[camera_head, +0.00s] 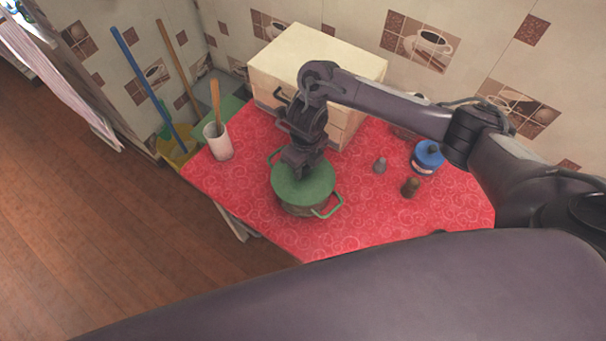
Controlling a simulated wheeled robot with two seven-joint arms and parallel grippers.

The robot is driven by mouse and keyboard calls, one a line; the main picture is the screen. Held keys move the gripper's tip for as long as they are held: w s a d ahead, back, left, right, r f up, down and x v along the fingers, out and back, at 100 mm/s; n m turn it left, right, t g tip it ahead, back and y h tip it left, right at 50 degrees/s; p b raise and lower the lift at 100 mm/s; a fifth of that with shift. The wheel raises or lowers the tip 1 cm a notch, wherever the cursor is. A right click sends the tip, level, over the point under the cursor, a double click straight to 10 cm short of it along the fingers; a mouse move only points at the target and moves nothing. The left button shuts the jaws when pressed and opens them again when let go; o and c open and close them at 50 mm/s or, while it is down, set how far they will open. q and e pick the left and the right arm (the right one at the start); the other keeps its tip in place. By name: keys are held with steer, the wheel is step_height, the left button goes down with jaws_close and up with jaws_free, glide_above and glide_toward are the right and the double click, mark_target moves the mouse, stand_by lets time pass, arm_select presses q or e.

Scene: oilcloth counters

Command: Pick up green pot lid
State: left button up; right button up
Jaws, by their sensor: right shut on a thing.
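A green pot (305,210) with two loop handles stands on the red patterned oilcloth counter (380,222). Its green lid (306,188) covers the top of the pot. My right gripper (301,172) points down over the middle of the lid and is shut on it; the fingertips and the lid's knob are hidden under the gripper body. I cannot tell whether the lid is lifted off the rim. My left gripper is not in view.
A cream drawer box (285,62) stands close behind my right gripper. A white cup with wooden utensils (218,142) is left of the pot. The counter's front middle is clear.

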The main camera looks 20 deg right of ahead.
jaws_close()
